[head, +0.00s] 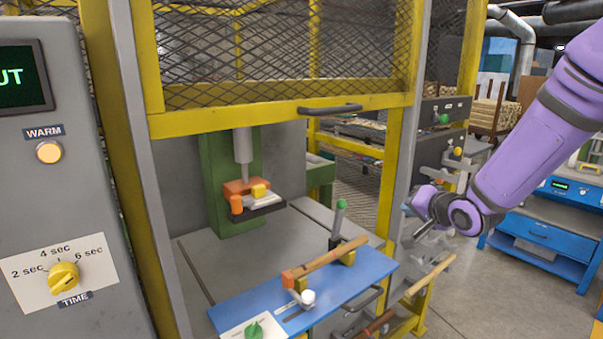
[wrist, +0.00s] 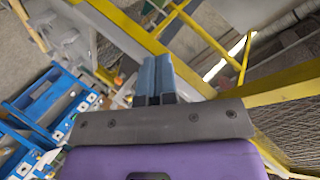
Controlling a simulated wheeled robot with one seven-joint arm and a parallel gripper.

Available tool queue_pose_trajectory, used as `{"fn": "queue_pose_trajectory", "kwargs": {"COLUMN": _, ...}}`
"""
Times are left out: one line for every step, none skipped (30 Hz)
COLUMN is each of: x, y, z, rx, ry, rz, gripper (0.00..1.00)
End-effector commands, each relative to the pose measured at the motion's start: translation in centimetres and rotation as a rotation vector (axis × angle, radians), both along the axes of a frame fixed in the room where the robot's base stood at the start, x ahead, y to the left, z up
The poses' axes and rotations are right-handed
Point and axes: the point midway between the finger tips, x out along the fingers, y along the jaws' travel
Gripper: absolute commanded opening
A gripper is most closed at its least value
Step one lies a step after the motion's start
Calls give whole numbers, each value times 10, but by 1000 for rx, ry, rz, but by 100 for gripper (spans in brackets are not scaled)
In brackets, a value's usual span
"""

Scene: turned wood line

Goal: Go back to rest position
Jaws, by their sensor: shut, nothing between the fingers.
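My purple arm reaches in from the right in the head view. My gripper (head: 416,238) hangs at its end, to the right of the yellow-framed press cage, in front of its right post. In the wrist view my gripper (wrist: 156,75) shows two blue-grey fingers lying together, with nothing between them. The fingers touch nothing that I can see.
A caged press (head: 243,190) stands at centre, its mesh door (head: 290,45) raised. A blue fixture plate (head: 350,290) holds a wooden turned piece (head: 325,262). A control panel (head: 50,180) is at left. A blue bench (head: 545,228) stands at right, beyond open floor.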

Motion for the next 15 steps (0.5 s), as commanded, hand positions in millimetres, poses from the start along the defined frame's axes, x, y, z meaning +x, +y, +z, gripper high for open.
{"fn": "queue_pose_trajectory", "kwargs": {"x": -7, "y": -4, "z": 13, "rx": -64, "ry": 6, "rz": -10, "gripper": 0}}
{"fn": "queue_pose_trajectory", "kwargs": {"x": -12, "y": -7, "z": 18, "rx": -102, "ry": 16, "rz": -16, "gripper": 0}}
{"fn": "queue_pose_trajectory", "kwargs": {"x": -19, "y": -11, "z": 25, "rx": -150, "ry": 30, "rz": -26, "gripper": 0}}
{"fn": "queue_pose_trajectory", "kwargs": {"x": -24, "y": -13, "z": 30, "rx": -185, "ry": 41, "rz": -32, "gripper": 0}}
{"fn": "queue_pose_trajectory", "kwargs": {"x": -30, "y": -16, "z": 35, "rx": -219, "ry": 53, "rz": -37, "gripper": 0}}
{"fn": "queue_pose_trajectory", "kwargs": {"x": -38, "y": -19, "z": 41, "rx": -262, "ry": 70, "rz": -44, "gripper": 0}}
{"fn": "queue_pose_trajectory", "kwargs": {"x": -44, "y": -22, "z": 46, "rx": -294, "ry": 81, "rz": -49, "gripper": 0}}
{"fn": "queue_pose_trajectory", "kwargs": {"x": -50, "y": -25, "z": 51, "rx": -322, "ry": 95, "rz": -53, "gripper": 0}}
{"fn": "queue_pose_trajectory", "kwargs": {"x": -59, "y": -28, "z": 58, "rx": -361, "ry": 113, "rz": -57, "gripper": 0}}
{"fn": "queue_pose_trajectory", "kwargs": {"x": -67, "y": -30, "z": 62, "rx": -388, "ry": 128, "rz": -59, "gripper": 0}}
{"fn": "queue_pose_trajectory", "kwargs": {"x": -74, "y": -33, "z": 67, "rx": -413, "ry": 143, "rz": -61, "gripper": 0}}
{"fn": "queue_pose_trajectory", "kwargs": {"x": -84, "y": -36, "z": 73, "rx": -446, "ry": 164, "rz": -63, "gripper": 0}}
{"fn": "queue_pose_trajectory", "kwargs": {"x": -93, "y": -37, "z": 77, "rx": -468, "ry": 180, "rz": -63, "gripper": 0}}
{"fn": "queue_pose_trajectory", "kwargs": {"x": -101, "y": -39, "z": 81, "rx": -491, "ry": 196, "rz": -60, "gripper": 0}}
{"fn": "queue_pose_trajectory", "kwargs": {"x": -113, "y": -41, "z": 86, "rx": -517, "ry": 218, "rz": -59, "gripper": 0}}
